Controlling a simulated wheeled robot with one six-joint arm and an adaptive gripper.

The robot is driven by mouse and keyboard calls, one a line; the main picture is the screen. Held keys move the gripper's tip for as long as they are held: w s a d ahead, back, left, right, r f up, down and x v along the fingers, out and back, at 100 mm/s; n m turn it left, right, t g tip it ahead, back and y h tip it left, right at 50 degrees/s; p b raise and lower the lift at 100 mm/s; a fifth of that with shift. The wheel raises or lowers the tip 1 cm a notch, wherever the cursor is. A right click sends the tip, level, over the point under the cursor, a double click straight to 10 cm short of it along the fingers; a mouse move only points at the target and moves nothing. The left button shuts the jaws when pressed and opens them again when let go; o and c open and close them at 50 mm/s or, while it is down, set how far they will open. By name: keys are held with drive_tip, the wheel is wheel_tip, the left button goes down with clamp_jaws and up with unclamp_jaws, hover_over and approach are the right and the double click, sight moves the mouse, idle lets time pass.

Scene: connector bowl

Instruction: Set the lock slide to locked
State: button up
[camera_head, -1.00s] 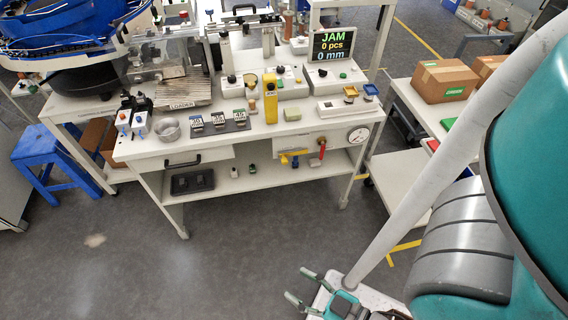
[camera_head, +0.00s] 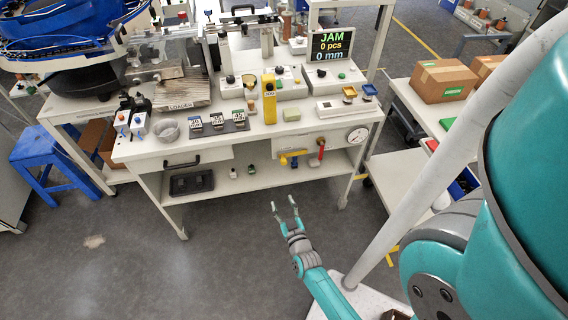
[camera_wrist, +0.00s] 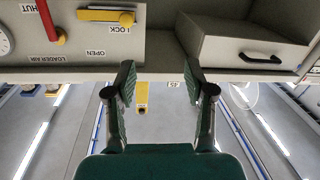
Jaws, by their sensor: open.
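The lock slide (camera_wrist: 106,16) is a yellow bar with a round brass-coloured knob (camera_wrist: 126,19) on the panel under the worktop. The wrist view is upside down; there LOCK is printed by the knob and OPEN lies a little lower. In the head view the slide (camera_head: 292,155) is small, left of the red handle, and its exact position cannot be told. My gripper (camera_head: 285,204) is open and empty, in front of the table and below the panel. In the wrist view its fingers (camera_wrist: 158,78) are spread, apart from the slide.
A red handle (camera_head: 321,148) on a yellow pipe and a gauge (camera_head: 357,134) sit right of the slide. A drawer (camera_head: 185,160) is to its left. The lower shelf (camera_head: 265,176) holds a black tray and small items. The floor before the table is clear.

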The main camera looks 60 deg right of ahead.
drive_tip(key=m+g+h, duration=0.1)
drive_tip(key=h, duration=0.1)
approach(284, 164)
drive_tip(key=x, duration=1)
drive_tip(key=shift+w+d+r, duration=0.1)
drive_tip(key=shift+d, duration=0.1)
clamp_jaws()
